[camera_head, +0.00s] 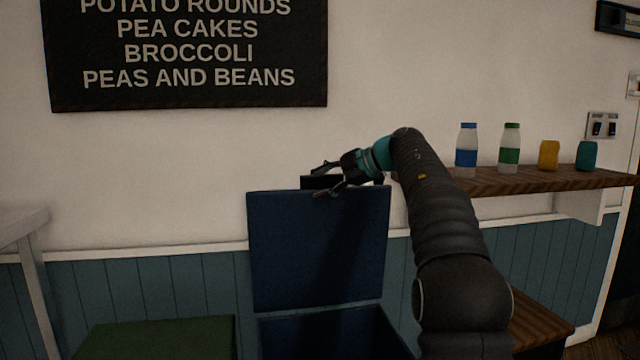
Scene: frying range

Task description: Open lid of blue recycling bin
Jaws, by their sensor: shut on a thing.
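The blue recycling bin (325,338) stands at the bottom middle, against the panelled wall. Its blue lid (318,250) is raised and stands about upright behind the bin's opening. A dark piece, perhaps a handle, shows above the lid's top edge. My gripper (322,181) is at the top edge of the lid, reaching in from the right. Its fingers are shut on the lid at this edge, one above and behind, the other at the front. The exact contact is partly hidden. The bin's lower part is out of frame.
A green lid or box top (160,338) is to the left of the bin. A white table (22,222) is at the far left. A wooden shelf (540,181) with two bottles and two small containers is at the right. A wooden surface (540,322) is below it.

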